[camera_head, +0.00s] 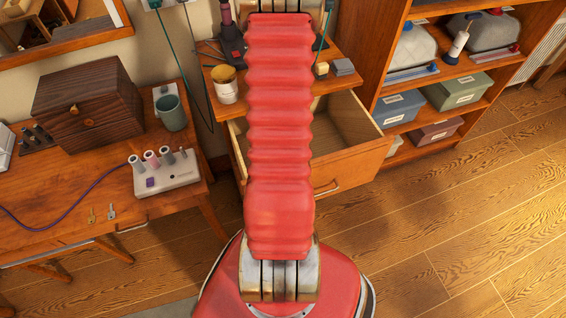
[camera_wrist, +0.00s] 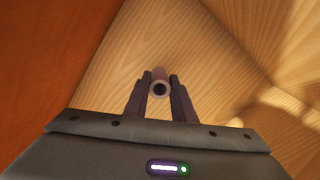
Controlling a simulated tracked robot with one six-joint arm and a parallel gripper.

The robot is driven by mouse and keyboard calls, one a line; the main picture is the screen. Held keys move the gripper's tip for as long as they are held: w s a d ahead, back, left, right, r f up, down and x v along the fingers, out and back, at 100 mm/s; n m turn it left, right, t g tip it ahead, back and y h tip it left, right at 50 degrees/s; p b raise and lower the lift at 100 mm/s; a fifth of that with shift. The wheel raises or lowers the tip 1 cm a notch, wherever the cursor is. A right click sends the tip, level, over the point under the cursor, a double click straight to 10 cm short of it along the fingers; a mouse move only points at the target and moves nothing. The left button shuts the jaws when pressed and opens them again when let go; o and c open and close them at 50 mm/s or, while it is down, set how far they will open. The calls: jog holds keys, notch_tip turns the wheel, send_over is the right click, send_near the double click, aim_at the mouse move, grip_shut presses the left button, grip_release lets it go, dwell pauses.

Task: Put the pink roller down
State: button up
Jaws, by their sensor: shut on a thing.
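In the wrist view, the two dark fingers of my gripper (camera_wrist: 160,84) are shut on the pink roller (camera_wrist: 160,73), a small tube seen nearly end-on with a dark hole in its end. Beyond it is a pale wood-grained surface that looks like the inside of the open drawer (camera_wrist: 116,58); I cannot tell how far below the roller it lies. In the head view my red bellows arm hides the gripper and the held roller. The open drawer (camera_head: 352,165) shows to the right of the arm.
A white roller base (camera_head: 172,181) with several rollers stands on the left table (camera_head: 90,240), near a dark wooden box (camera_head: 90,100) and a grey-green cup (camera_head: 172,113). Shelves (camera_head: 470,75) hold boxes. The right floor is clear.

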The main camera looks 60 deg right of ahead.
jog(key=shift+f, duration=1.05)
jog(key=o, duration=1.1)
jog(key=shift+f, duration=0.1)
jog(key=shift+c, duration=0.2)
notch_tip(320, 180, up, 12)
dwell(0.5)
